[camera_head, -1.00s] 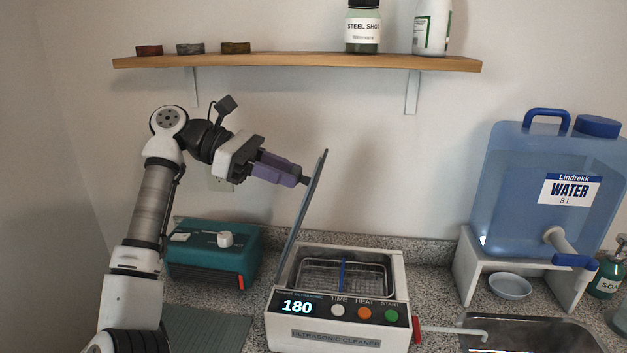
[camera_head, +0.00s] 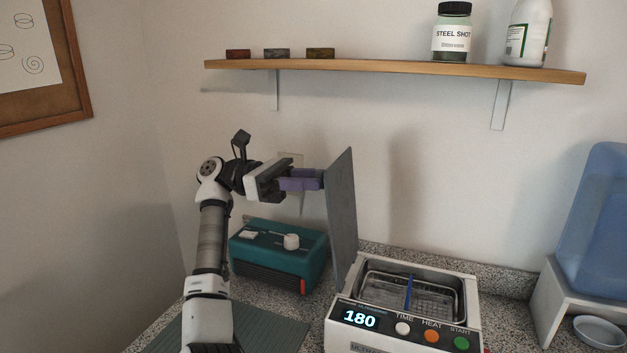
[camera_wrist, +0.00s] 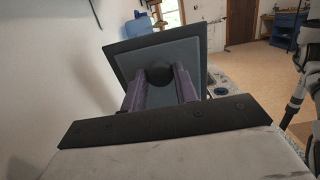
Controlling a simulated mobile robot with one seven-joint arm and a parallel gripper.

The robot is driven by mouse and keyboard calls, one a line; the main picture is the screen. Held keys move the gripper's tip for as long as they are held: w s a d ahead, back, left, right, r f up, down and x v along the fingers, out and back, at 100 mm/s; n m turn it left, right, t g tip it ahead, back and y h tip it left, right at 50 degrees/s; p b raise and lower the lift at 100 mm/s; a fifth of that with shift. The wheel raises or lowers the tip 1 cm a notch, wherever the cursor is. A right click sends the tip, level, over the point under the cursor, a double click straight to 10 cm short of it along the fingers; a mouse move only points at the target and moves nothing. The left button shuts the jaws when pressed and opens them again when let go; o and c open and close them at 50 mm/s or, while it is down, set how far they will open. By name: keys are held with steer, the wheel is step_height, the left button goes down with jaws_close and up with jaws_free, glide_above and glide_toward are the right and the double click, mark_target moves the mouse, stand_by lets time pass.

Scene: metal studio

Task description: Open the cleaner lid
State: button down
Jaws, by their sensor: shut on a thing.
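The ultrasonic cleaner (camera_head: 345,340) stands on the counter with its display reading 180. Its grey lid (camera_head: 342,215) stands up at the left side of the open tank, close to upright. A wire basket (camera_head: 385,287) with a blue divider shows inside the tank. My gripper (camera_head: 322,180) is at the upper left face of the lid. In the wrist view, the purple fingers (camera_wrist: 160,85) are shut on a dark round knob (camera_wrist: 159,73) on the lid (camera_wrist: 198,58).
A teal device (camera_head: 280,250) sits on the counter left of the cleaner, below my arm. A wooden shelf (camera_head: 390,69) with jars and small pieces runs above. A blue water container (camera_head: 600,210) on a white stand (camera_head: 560,290) is at the right.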

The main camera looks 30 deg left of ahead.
steer(key=c, duration=1.1)
jaws_free()
steer(key=shift+o, duration=0.2)
step_height(320, 180, up, 20)
steer(key=shift+r+p, duration=0.1)
steer(key=shift+p, duration=0.9)
